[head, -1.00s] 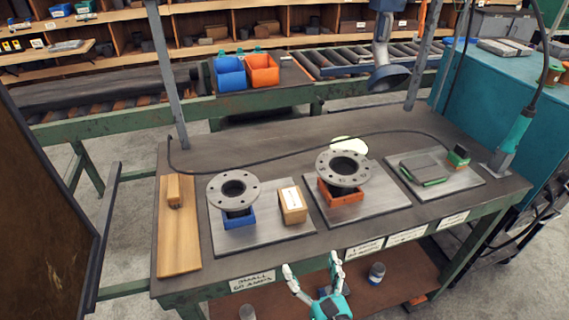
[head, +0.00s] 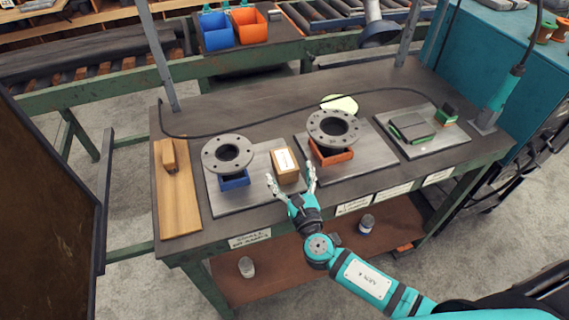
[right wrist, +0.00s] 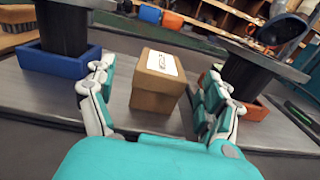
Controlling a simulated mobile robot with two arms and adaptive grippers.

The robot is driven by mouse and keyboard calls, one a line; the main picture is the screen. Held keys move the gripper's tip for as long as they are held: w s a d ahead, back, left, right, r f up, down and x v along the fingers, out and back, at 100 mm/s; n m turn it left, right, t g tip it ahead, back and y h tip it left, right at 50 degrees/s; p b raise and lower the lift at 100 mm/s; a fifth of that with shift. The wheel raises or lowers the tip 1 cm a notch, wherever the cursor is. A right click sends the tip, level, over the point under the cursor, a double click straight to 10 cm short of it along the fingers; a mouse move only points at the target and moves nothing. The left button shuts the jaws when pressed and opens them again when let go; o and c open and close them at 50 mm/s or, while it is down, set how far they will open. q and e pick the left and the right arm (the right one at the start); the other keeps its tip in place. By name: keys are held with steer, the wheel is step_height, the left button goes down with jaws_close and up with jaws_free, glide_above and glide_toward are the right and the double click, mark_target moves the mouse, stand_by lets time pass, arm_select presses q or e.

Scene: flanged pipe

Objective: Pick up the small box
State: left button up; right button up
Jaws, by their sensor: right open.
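The small box (head: 285,165) is a brown cardboard box with a white label on top. It stands on the left metal plate (head: 262,203), between the two flanged pipes. My right gripper (head: 291,178) is open at the near side of the box. In the right wrist view the box (right wrist: 157,84) stands upright between and beyond the spread fingers (right wrist: 163,88), which do not appear to touch it. My left gripper is not in view.
One flanged pipe (head: 228,153) stands on a blue block (head: 234,180) left of the box. Another flanged pipe (head: 333,127) stands on an orange block (head: 331,155) to the right. A wooden board (head: 177,206) lies at the table's left end.

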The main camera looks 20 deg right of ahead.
mark_target(285, 162)
steer(key=w+p, duration=0.1)
steer(key=w, duration=0.4)
steer(key=shift+d, duration=0.1)
steer(key=shift+s, duration=0.1)
steer(key=c, duration=1.4)
steer(key=shift+r, duration=0.1)
steer(key=shift+c, duration=0.4)
